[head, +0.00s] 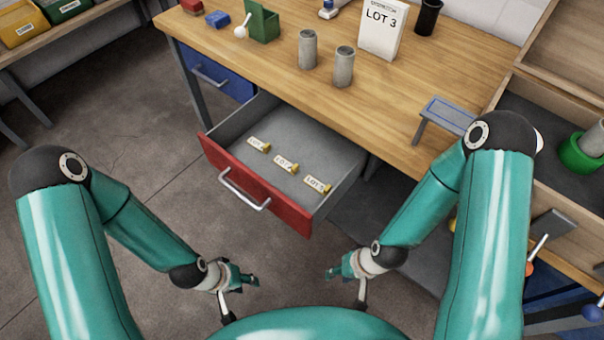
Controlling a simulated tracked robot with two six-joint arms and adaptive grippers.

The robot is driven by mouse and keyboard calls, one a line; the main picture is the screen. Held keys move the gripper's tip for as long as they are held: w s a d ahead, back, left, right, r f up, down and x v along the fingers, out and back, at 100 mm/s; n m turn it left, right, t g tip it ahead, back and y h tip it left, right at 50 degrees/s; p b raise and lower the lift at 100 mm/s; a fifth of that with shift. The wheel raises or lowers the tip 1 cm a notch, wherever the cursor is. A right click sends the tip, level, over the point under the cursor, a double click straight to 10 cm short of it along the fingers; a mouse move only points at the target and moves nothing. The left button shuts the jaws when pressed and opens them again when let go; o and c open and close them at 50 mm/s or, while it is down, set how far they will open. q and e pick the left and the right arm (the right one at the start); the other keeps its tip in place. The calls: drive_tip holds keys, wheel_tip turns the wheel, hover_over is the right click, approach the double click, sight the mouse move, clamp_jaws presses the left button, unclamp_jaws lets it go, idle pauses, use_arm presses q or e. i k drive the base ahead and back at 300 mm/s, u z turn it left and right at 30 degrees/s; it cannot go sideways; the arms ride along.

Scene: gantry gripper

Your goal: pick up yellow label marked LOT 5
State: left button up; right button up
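Each starts with LOT, but the numbers are too small to read surely, so I cannot tell which is LOT 5. My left gripper (240,290) is in front of the drawer, below its red face. My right gripper (346,285) is to the right of it, also nearer than the drawer. Both appear empty and apart from the labels; their finger openings are unclear.
The drawer's silver handle (243,192) sticks out towards me. A wooden tray (532,112) is at right.

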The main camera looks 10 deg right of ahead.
sight(323, 190)
drive_tip(key=z, duration=0.3)
drive_tip(key=k, duration=1.15)
drive_tip(key=u, duration=0.55)
drive_tip(key=i, duration=1)
drive_tip(key=z, duration=0.1)
